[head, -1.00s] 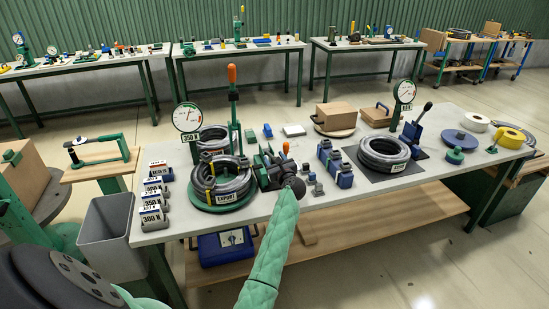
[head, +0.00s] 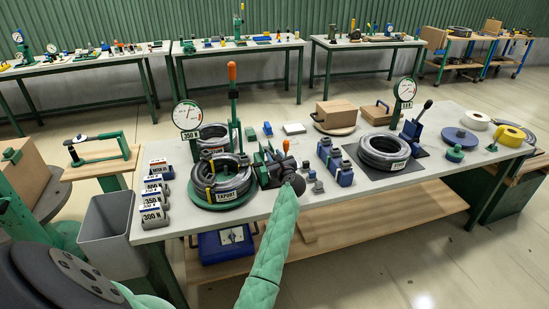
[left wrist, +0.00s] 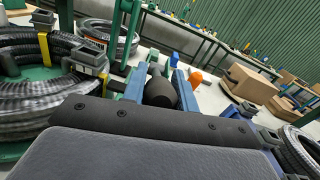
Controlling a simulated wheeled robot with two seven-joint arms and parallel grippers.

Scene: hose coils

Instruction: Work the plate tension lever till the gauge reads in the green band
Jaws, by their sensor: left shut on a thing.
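The round green plate (head: 247,201) bears a black hose coil (head: 218,183) with yellow ties and an EXPORT tag. Behind it stands a round gauge (head: 187,115) marked 350 N; its needle is too small to read surely. My left gripper (head: 272,162) is right of the plate. In the left wrist view its blue fingers are shut around a dark rounded handle (left wrist: 160,92), apparently the plate tension lever. An orange knob (left wrist: 196,78) shows just beyond. The lever's lower part is hidden by the gripper. My right gripper is not in view.
A tall green post with an orange tip (head: 231,72) rises behind the plate. Blue blocks (head: 341,172) stand right of my gripper. A second coil (head: 384,151) and gauge (head: 405,89) are farther right.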

